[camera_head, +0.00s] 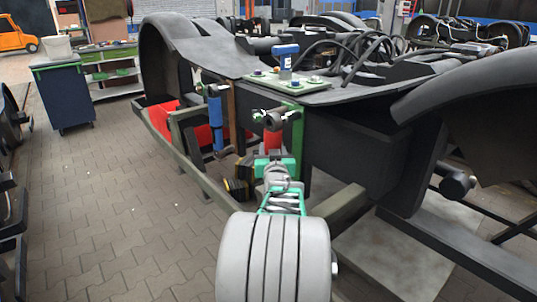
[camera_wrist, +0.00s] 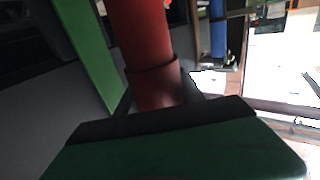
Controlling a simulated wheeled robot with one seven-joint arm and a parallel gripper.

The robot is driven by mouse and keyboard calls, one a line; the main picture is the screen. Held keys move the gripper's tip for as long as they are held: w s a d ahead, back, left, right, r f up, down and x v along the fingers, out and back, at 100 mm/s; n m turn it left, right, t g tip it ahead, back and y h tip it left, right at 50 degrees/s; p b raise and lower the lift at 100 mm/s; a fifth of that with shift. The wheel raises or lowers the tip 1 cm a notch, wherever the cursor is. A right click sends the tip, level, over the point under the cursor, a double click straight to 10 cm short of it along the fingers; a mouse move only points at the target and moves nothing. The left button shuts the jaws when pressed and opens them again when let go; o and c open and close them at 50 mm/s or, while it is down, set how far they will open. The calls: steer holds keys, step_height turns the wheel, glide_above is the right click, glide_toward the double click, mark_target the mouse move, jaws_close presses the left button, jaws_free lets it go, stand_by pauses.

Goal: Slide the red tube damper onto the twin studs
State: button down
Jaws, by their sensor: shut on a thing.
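The red tube damper (camera_head: 272,141) stands roughly upright in front of the green post (camera_head: 297,130), with a grey eye (camera_head: 272,121) at its top. My gripper (camera_head: 274,168), with green parts, is shut on the damper's lower part. In the wrist view the red tube (camera_wrist: 146,45) rises from behind a dark-edged green jaw (camera_wrist: 180,148), with the green post (camera_wrist: 88,45) to its left. The damper's top eye is close to the green post's upper end; I cannot tell whether it is around a stud. The twin studs are not clearly seen, and the damper's lower end is hidden by my gripper.
A blue damper (camera_head: 215,120) hangs upright by a brown post (camera_head: 232,118) to the left. The dark bogie frame (camera_head: 350,130) stands behind and right. A frame rail (camera_head: 205,180) runs low at left. The paved floor (camera_head: 110,200) at left is mostly clear.

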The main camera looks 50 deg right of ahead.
steer(key=shift+s+d+r+b, duration=0.15)
steer(key=shift+d+b, duration=0.15)
steer(key=shift+d, duration=0.4)
steer(key=shift+s+d+r+b, duration=0.15)
steer(key=shift+d+b, duration=0.1)
steer(key=shift+d, duration=0.4)
steer(key=c, duration=1)
jaws_free()
steer(key=o, duration=0.3)
steer(key=shift+f, duration=0.1)
steer(key=shift+o, duration=0.2)
steer(key=shift+a+f, duration=0.1)
steer(key=shift+f, duration=0.35)
steer(key=v, duration=0.7)
steer(key=shift+s+a+r, duration=0.25)
steer(key=shift+r, duration=0.2)
